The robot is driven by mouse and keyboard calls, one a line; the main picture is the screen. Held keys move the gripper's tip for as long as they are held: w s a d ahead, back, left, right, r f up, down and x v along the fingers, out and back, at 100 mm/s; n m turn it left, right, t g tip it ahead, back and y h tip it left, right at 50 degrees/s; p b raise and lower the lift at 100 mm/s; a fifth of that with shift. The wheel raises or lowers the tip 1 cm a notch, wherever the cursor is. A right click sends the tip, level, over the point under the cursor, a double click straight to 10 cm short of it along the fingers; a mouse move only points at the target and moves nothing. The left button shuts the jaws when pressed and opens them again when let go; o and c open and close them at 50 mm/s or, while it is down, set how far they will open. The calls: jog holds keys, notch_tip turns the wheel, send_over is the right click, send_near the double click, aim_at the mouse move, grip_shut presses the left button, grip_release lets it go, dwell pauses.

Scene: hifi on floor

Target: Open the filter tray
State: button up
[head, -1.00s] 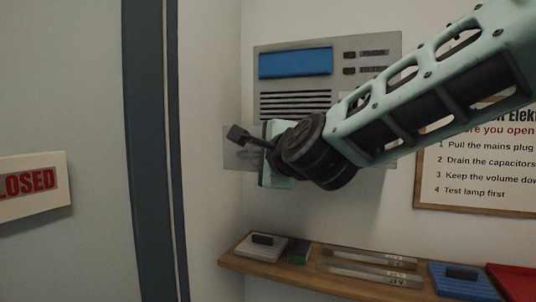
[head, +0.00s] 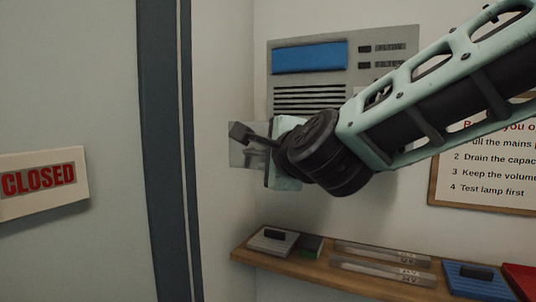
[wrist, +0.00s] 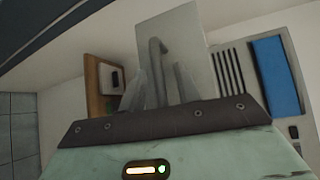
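The filter tray appears to be the pale, see-through flat panel (head: 247,157) at the lower left of the grey wall unit (head: 340,75). It juts out past the unit's left edge. In the wrist view the panel (wrist: 190,35) stands just beyond my fingers. My gripper (head: 258,138) is at this panel, with a dark finger or handle part in front of it. In the wrist view my gripper (wrist: 163,80) shows grey slender parts close together, one with a bent tip. I cannot tell which are fingers and which a handle, nor whether they clamp it. My wrist hides the unit's lower part.
A wooden shelf (head: 310,268) below holds a light block, flat clear strips, a blue box (head: 478,282) and a red item. A framed notice (head: 480,200) hangs at right. A grey door with a CLOSED sign (head: 38,180) is at left.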

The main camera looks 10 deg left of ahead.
jog(key=p+v, duration=0.2)
jog(key=v, duration=1.5)
jog(key=shift+s, duration=0.25)
